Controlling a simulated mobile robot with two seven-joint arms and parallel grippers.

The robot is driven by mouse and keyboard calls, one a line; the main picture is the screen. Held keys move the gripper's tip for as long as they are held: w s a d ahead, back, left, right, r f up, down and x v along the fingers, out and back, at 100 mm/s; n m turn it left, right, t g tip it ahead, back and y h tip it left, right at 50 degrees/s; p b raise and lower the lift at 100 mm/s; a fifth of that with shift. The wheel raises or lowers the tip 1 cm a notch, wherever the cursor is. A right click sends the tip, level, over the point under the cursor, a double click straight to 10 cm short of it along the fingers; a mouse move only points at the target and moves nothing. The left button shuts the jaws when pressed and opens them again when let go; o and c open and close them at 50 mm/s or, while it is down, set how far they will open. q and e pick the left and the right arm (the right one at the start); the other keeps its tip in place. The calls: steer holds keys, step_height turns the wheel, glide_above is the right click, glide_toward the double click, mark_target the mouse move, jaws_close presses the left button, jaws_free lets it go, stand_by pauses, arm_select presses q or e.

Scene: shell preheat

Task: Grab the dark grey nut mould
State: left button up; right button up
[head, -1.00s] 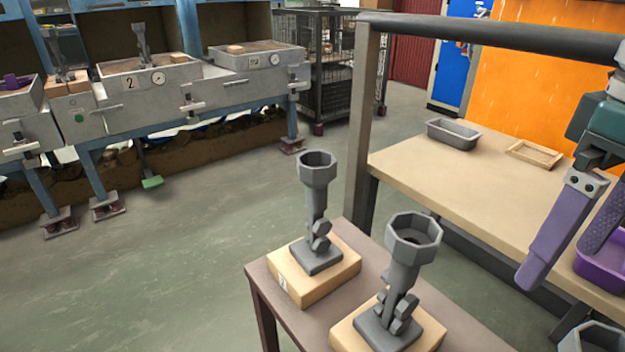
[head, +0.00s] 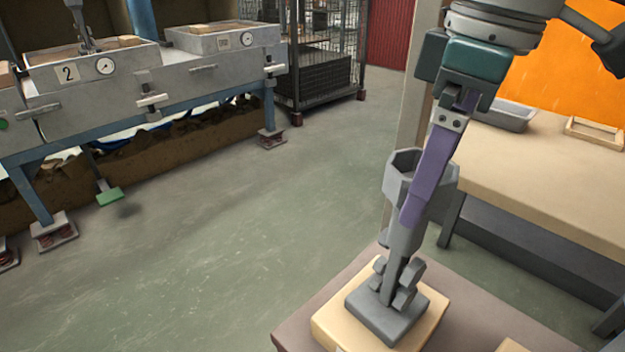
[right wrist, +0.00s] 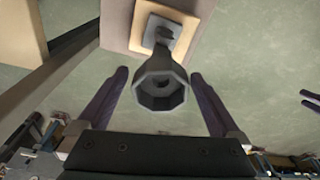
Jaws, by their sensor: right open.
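The dark grey nut mould (head: 385,318) stands upright on a pale wooden block, with a square foot, a knobbly stem and an eight-sided open cup. In the right wrist view its cup (right wrist: 160,88) lies between the two purple fingers of my right gripper (right wrist: 158,74). The fingers are open, with a gap on each side of the cup. In the head view the right gripper (head: 412,215) comes from above, and one finger covers part of the cup and upper stem. The other finger is hidden there. Small purple tips, seemingly my left gripper (right wrist: 311,99), show at the right wrist view's edge.
The wooden block (head: 335,330) sits on a brown table (head: 300,325); another block's corner (head: 512,346) shows at the bottom. A beige workbench (head: 545,165) with a grey tray (head: 507,116) and wooden frame (head: 596,131) stands right. Open floor lies left, before the grey stations (head: 105,90).

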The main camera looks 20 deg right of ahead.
mark_target(401, 252)
steer(key=f+b, duration=0.2)
steer(key=f, duration=0.1)
steer(key=f+b, duration=0.1)
steer(key=f, duration=0.1)
steer(key=shift+w+a+f, duration=0.2)
steer(key=shift+w+a, duration=0.1)
steer(key=shift+a, duration=0.05)
steer(key=shift+c, duration=0.4)
steer(key=shift+c, duration=0.8)
steer(key=shift+r, duration=0.1)
steer(key=c, duration=1)
jaws_close()
